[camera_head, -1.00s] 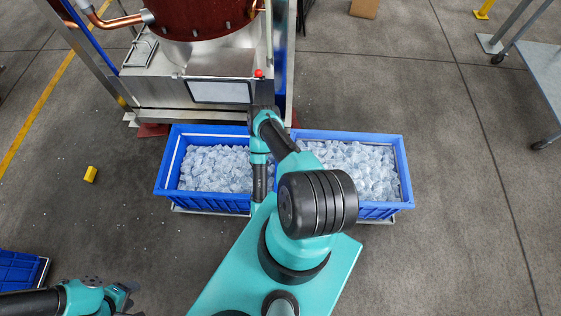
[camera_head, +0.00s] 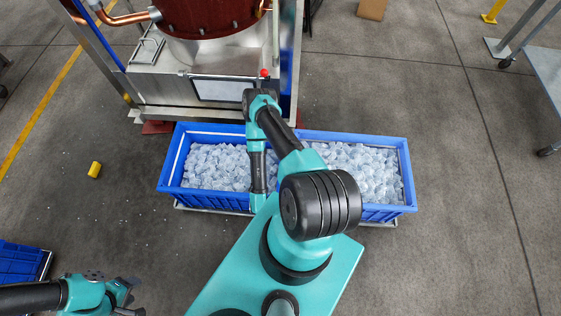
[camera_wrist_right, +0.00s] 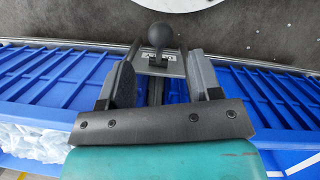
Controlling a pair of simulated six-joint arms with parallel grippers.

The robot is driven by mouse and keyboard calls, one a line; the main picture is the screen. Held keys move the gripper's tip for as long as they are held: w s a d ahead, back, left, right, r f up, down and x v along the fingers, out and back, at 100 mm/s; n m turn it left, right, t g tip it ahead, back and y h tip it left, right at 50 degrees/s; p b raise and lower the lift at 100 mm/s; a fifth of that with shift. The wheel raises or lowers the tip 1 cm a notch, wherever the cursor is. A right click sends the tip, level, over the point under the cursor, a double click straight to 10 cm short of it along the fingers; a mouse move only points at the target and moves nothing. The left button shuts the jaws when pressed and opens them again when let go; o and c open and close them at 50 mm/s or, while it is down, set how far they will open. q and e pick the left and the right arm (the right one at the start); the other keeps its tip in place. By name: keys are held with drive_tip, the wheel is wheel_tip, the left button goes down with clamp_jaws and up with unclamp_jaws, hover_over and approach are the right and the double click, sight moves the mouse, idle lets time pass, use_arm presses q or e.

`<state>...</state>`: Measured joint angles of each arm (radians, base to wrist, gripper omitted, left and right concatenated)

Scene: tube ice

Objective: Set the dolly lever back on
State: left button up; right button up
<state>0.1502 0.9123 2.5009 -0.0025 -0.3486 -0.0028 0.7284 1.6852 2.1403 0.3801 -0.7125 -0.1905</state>
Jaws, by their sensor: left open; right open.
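In the right wrist view a lever with a black ball knob (camera_wrist_right: 160,36) stands on a small metal plate between blue walls. My right gripper (camera_wrist_right: 160,68) is open. Its fingers sit to the left and right of the lever without closing on it, and the knob shows past the fingertips. How deep the lever sits between them I cannot tell. In the head view the lever and the right gripper's fingers are hidden by my right arm. My left gripper (camera_head: 130,295) is open and empty over the floor at the lower left.
Blue bins full of ice (camera_head: 365,212) stand on a low frame before the steel machine (camera_head: 180,90), which has a red knob (camera_head: 264,73). Another blue bin (camera_head: 20,262) is at lower left.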

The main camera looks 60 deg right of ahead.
drive_tip(key=v, duration=1)
drive_tip(key=shift+r, duration=0.1)
